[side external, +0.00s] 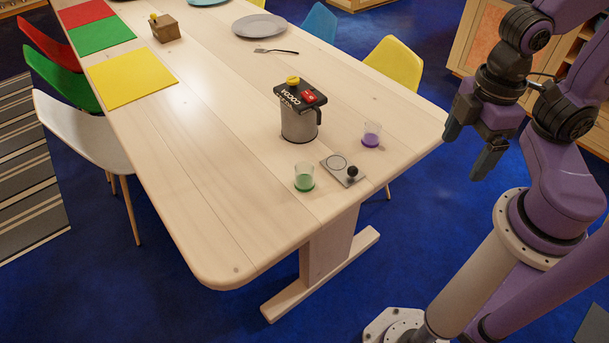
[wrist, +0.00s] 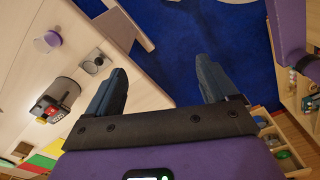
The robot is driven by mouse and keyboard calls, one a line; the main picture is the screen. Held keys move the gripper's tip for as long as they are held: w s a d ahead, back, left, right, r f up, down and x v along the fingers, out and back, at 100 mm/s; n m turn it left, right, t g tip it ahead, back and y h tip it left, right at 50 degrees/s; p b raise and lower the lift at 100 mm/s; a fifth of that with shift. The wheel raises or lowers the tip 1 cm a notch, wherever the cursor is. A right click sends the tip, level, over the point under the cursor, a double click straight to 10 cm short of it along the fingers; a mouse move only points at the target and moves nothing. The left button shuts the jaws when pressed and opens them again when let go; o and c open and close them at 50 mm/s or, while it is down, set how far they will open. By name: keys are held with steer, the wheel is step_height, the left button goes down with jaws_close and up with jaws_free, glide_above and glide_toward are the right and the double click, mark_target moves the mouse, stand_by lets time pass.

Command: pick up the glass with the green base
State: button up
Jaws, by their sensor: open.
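The glass with the green base (side external: 304,177) stands upright near the table's front end in the side view. A similar glass with a purple base (side external: 371,134) stands to its right and farther back; it also shows in the wrist view (wrist: 47,41). I cannot make out the green-based glass in the wrist view. My gripper (side external: 470,157) is open and empty, off the right edge of the table and apart from both glasses. Its two fingers show in the wrist view (wrist: 162,88), with blue floor between them.
A metal cocoa pot (side external: 298,124) with a black lid stands behind the green-based glass. A small grey plate with a black knob (side external: 343,170) lies between the two glasses. The table (side external: 220,200) is clear left of the glass. A grey plate (side external: 259,26) and fork (side external: 276,51) lie farther back.

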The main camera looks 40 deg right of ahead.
steer(key=n, duration=0.8)
glide_above(306, 168)
step_height(306, 168, down, 12)
step_height(306, 168, down, 11)
steer(key=shift+r, duration=0.1)
steer(key=shift+w+a+f, duration=0.1)
steer(key=shift+f, duration=1.4)
steer(key=shift+w+f, duration=0.1)
steer(key=shift+f, duration=1.4)
steer(key=c, duration=1.2)
